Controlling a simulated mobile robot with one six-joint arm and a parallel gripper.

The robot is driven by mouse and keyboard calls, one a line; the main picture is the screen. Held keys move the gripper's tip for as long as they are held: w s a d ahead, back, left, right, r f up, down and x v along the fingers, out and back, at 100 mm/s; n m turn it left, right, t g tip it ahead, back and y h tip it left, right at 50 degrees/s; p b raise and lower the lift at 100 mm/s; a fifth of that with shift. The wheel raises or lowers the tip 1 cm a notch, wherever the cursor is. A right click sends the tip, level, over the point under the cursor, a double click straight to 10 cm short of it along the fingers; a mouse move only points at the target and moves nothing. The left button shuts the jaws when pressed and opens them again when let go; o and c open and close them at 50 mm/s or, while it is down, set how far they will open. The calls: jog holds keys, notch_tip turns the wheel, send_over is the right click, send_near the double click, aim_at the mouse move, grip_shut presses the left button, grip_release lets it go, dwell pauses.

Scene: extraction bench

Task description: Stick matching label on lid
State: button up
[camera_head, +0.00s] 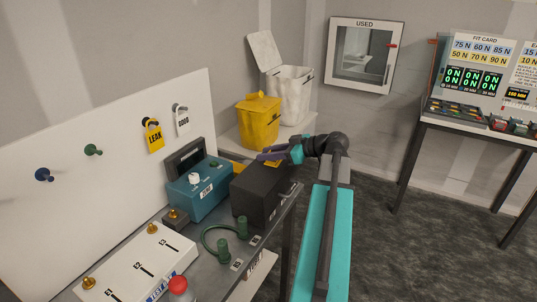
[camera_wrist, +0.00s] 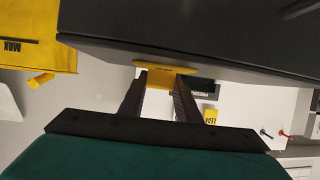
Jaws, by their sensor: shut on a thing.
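My gripper (camera_head: 268,155) is at the back of the bench, above the far end of the dark box. It is shut on a small flat yellow piece, likely a label (camera_wrist: 160,77), between the fingertips in the wrist view; any print on it cannot be read. The yellow bin (camera_head: 257,125) with its yellow lid (camera_head: 258,99) on top stands behind my gripper. The white bin (camera_head: 290,92) beside it has its lid (camera_head: 264,51) raised. The yellow bin, marked MAX, also shows in the wrist view (camera_wrist: 35,40).
The dark box (camera_head: 262,192) is close to my fingers and fills the top of the wrist view (camera_wrist: 220,30). A teal device (camera_head: 198,190) stands left of it. Yellow LEAK (camera_head: 153,135) and white GOOD (camera_head: 181,120) tags hang on the white board. Open floor lies right.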

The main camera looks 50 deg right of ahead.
jog(key=shift+f, duration=0.1)
jog(key=o, duration=1.1)
jog(key=shift+b+v, duration=1.7)
jog(key=shift+v, duration=5.2)
jog(key=shift+c, duration=0.5)
